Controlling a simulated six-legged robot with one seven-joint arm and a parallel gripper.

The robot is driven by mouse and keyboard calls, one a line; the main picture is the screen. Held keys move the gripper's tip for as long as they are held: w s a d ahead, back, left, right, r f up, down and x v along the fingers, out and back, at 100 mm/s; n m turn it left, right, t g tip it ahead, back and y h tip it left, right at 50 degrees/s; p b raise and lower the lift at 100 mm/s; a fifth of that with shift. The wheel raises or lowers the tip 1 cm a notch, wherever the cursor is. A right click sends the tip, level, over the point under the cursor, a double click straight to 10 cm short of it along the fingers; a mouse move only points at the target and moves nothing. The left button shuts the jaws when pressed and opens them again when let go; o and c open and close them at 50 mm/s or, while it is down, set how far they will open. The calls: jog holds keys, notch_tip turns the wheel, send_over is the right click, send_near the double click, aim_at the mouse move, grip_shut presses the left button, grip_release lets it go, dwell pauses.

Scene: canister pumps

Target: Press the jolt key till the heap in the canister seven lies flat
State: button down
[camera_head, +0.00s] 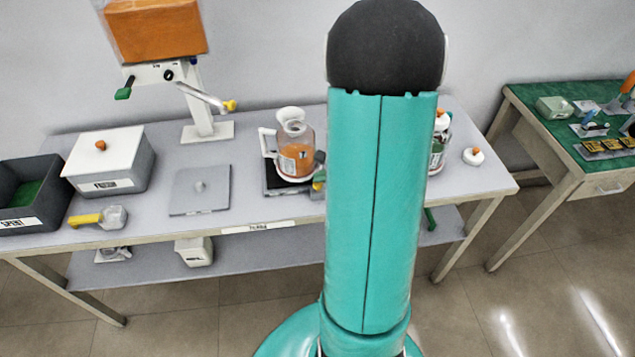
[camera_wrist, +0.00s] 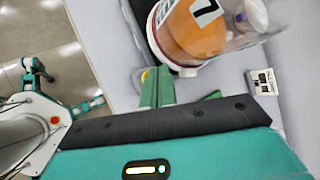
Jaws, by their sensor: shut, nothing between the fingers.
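A clear canister (camera_head: 297,158) with orange contents and a white handle stands on a dark base (camera_head: 272,182) at mid-table. The wrist view shows it close up, on its side in the picture (camera_wrist: 200,35), with a partly cut-off black mark on its white label. I cannot tell whether the heap inside is flat. My gripper (camera_wrist: 157,88) is shut and empty, its green fingers side by side near the canister's foot. A small yellow part (camera_head: 319,184) shows by the base's right side; I cannot tell whether it is the jolt key or whether my fingers touch it.
A grey lidded box (camera_head: 142,172), a dark bin (camera_head: 45,215), a yellow-handled scoop (camera_head: 112,217) and a grey plate (camera_head: 182,205) lie to the left. A stand holds an orange-filled hopper (camera_head: 155,35). A second canister (camera_head: 437,155) is partly hidden behind my arm.

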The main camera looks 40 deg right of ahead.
aim_at(321, 185)
jog(key=shift+f, duration=0.65)
dwell(0.5)
dwell(0.4)
jog(key=shift+r, duration=1.15)
jog(key=shift+r, duration=2.5)
